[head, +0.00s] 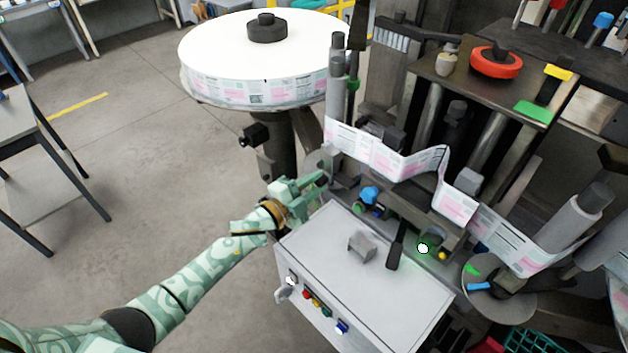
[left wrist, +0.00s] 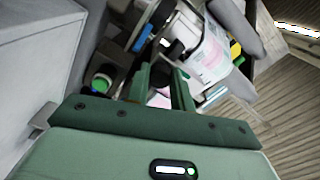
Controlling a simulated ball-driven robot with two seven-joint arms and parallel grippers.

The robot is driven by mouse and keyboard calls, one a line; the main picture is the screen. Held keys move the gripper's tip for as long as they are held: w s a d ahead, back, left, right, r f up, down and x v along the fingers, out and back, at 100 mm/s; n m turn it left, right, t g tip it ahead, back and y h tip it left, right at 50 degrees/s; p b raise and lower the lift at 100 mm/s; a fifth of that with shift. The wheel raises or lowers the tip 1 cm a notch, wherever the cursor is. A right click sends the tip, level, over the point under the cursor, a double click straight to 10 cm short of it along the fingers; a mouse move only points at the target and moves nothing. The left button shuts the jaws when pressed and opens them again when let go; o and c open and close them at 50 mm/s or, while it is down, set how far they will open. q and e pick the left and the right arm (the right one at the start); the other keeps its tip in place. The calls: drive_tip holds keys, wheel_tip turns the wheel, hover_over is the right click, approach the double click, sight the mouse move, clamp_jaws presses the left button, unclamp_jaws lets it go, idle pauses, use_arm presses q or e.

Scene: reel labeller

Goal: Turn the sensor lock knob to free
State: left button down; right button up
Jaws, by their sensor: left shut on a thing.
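My left gripper (head: 318,184) reaches in from the left, at the far left corner of the white control box, beside the label web. In the left wrist view its two green fingers (left wrist: 162,82) point into the machine and are closed around a small dark part at their tips. It appears to be the sensor lock knob (left wrist: 172,50). The fingers hide much of it, and I cannot read its setting. In the head view the knob is hidden behind the gripper. My right gripper is not in view.
The white control box (head: 330,256) with coloured buttons stands just in front of the gripper. The printed label web (head: 375,152) runs close behind it. A blue knob (head: 369,194) sits to its right. A large label reel (head: 225,55) stands behind. Open floor lies left.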

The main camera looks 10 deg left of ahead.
use_arm(q)
drive_tip(key=n+p, duration=0.1)
drive_tip(key=n, duration=0.3)
drive_tip(key=shift+p, duration=0.3)
drive_tip(key=shift+f+n+p, duration=0.1)
drive_tip(key=shift+n+p, duration=0.25)
drive_tip(key=shift+n, duration=0.85)
drive_tip(key=c, duration=1.2)
unclamp_jaws()
drive_tip(key=v, duration=1.6)
drive_tip(key=shift+s+p, duration=0.15)
drive_tip(key=shift+p, duration=0.15)
drive_tip(key=shift+a, duration=0.1)
